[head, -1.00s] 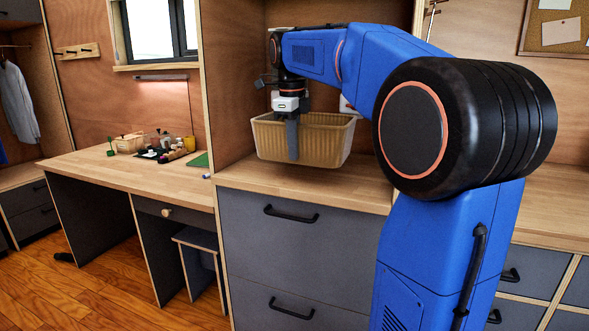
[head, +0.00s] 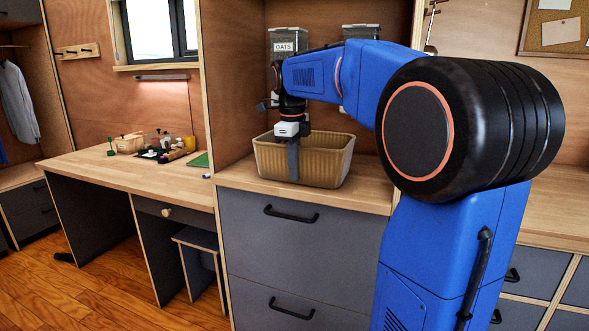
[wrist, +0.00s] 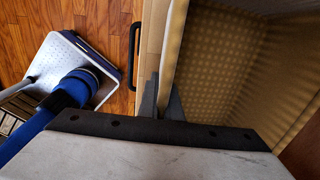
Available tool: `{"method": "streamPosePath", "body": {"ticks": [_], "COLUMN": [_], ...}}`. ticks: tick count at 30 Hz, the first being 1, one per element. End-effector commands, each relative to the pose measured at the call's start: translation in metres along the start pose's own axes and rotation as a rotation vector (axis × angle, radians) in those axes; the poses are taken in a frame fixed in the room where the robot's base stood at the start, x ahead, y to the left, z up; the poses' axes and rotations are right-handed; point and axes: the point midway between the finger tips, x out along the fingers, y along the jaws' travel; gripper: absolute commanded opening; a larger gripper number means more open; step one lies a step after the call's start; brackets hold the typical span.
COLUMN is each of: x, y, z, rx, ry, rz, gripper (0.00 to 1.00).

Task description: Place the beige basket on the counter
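The beige basket (head: 325,164) is at the counter (head: 236,178), upright, its base at or very near the wooden top, close to the front edge. My gripper (head: 292,165) reaches down over the basket's near left wall, with one finger showing on the outside. In the wrist view, the fingers (wrist: 163,105) straddle the rim of the basket (wrist: 222,62) and look closed on it. The inside of the basket looks empty in the wrist view. Whether the base bears fully on the counter is hard to tell.
A container labelled OATS (head: 287,44) and another clear container (head: 361,32) stand behind the basket. A side panel bounds the niche on the left. The lower desk (head: 128,177) holds small items. Some bare counter shows in front of the basket.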

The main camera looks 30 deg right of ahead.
Motion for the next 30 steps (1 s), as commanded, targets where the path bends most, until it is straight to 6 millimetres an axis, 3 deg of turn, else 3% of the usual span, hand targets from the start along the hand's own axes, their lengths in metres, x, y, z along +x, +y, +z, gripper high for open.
{"method": "streamPosePath", "body": {"ticks": [1, 3, 4, 17, 30], "x": [0.001, 0.001, 0.001, -0.007, -0.086], "y": [0.0, 0.0, 0.0, -0.001, -0.001], "z": [0.0, 0.0, 0.0, 0.0, 0.001], "rx": [0.0, 0.0, 0.0, 0.0, 0.0], "ry": [0.0, 0.0, 0.0, -0.001, -0.002], "rz": [0.0, 0.0, 0.0, -0.001, -0.003], "gripper": [0.0, 0.19, 0.23, 0.23, 0.23]}}
